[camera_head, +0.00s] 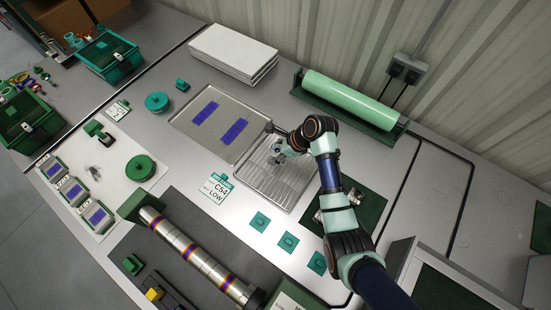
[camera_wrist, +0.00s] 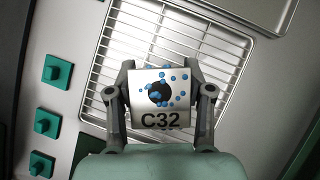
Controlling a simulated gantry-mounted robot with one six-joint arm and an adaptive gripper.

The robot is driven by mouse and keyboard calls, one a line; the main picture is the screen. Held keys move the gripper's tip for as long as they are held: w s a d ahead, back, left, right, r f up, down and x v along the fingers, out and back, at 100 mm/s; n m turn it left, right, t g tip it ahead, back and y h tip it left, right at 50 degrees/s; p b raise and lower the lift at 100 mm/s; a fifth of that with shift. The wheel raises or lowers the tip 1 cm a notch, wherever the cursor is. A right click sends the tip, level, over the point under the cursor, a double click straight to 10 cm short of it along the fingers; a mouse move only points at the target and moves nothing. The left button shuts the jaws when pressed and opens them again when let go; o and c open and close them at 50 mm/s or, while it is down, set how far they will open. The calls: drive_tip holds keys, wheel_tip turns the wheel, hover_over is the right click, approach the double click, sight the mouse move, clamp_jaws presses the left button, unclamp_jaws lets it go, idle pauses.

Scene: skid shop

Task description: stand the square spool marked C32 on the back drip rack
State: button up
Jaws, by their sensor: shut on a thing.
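The square spool marked C32 (camera_wrist: 148,121) is a silvery block with a dark round hole and several blue dots on the face toward the wrist camera. My gripper (camera_wrist: 160,92) is shut on it, one finger on each side. The wire drip rack (camera_wrist: 98,58) lies behind the spool in the wrist view. In the head view, my gripper (camera_head: 281,155) is over the upper part of the drip rack (camera_head: 270,188). The spool is too small there to make out clearly. I cannot tell whether its underside touches the wires.
A metal tray (camera_head: 178,122) with two purple pieces lies left of the rack. A green roll (camera_head: 345,98) stands behind. Teal hooked plates (camera_head: 259,221) and a C54 LOW card (camera_head: 216,188) lie in front. The rack's visible wires look bare.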

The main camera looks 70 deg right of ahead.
sight(276, 166)
drive_tip(key=shift+f+b, duration=1)
drive_tip(key=shift+f, duration=2.5)
drive_tip(key=shift+f, duration=0.1)
drive_tip(key=o, duration=1)
drive_tip(key=shift+c, duration=0.2)
drive_tip(key=p+v, duration=0.4)
drive_tip(key=v, duration=0.8)
drive_tip(key=shift+w, duration=0.15)
